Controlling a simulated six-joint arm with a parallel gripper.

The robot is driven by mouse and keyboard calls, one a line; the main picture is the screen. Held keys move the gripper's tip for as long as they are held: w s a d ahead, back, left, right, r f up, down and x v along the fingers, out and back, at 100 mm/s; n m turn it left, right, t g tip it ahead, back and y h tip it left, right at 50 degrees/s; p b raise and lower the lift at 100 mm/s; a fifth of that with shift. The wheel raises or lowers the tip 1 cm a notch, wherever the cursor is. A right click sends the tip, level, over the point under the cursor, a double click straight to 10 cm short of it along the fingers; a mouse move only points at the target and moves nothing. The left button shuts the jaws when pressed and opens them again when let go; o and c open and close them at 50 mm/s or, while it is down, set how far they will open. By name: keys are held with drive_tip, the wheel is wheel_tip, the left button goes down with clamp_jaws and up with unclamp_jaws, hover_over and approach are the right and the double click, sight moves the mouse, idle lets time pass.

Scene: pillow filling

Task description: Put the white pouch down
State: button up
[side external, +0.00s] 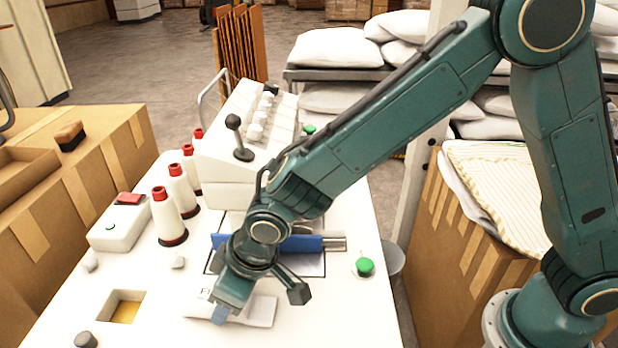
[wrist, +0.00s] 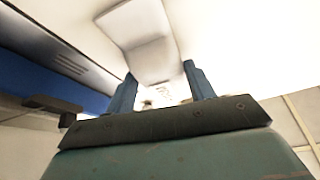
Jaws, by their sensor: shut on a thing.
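The white pouch (side external: 260,310) is at the near part of the white table, under and beside my gripper (side external: 222,314) in the side view. Dark print shows on its left part. In the wrist view the pouch (wrist: 140,35) stretches away from between the two blue fingers of my gripper (wrist: 160,88). My gripper is shut on the pouch's near end. The pouch looks close to the table top, but I cannot tell whether it touches it.
A white machine with a blue bar (side external: 300,243) stands behind my gripper. Several red-topped spools (side external: 165,217) stand to the left. A square opening (side external: 122,307) is in the table at the near left. A green button (side external: 364,266) is on the right. The near right table is clear.

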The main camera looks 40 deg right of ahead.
drive_tip(key=shift+f, duration=0.2)
drive_tip(key=o, duration=1.2)
drive_tip(key=shift+c, duration=0.2)
drive_tip(key=shift+r, duration=0.15)
drive_tip(key=v, duration=1.2)
drive_tip(key=shift+c, duration=0.2)
